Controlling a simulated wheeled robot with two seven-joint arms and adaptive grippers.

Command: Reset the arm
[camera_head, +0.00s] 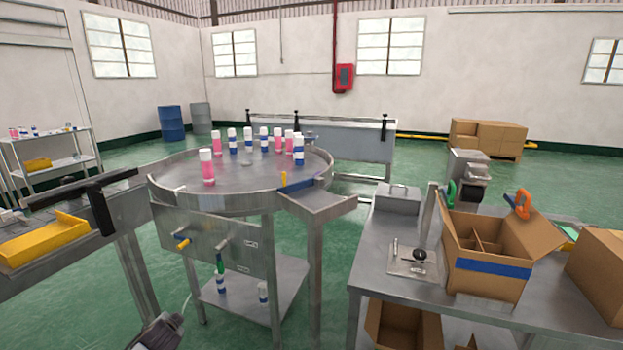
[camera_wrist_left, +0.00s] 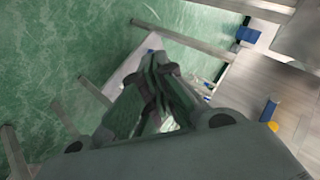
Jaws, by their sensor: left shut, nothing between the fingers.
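My left gripper (camera_wrist_left: 160,68) is shut and empty in the left wrist view, its fingers together over the green floor and table legs. In the head view a dark part of my left arm (camera_head: 160,332) shows at the bottom edge, below and in front of the round table. My right gripper is not in view.
A round metal table (camera_head: 185,207) holds several pink and blue cans with white caps. A yellow bin (camera_head: 45,242) sits at the left.

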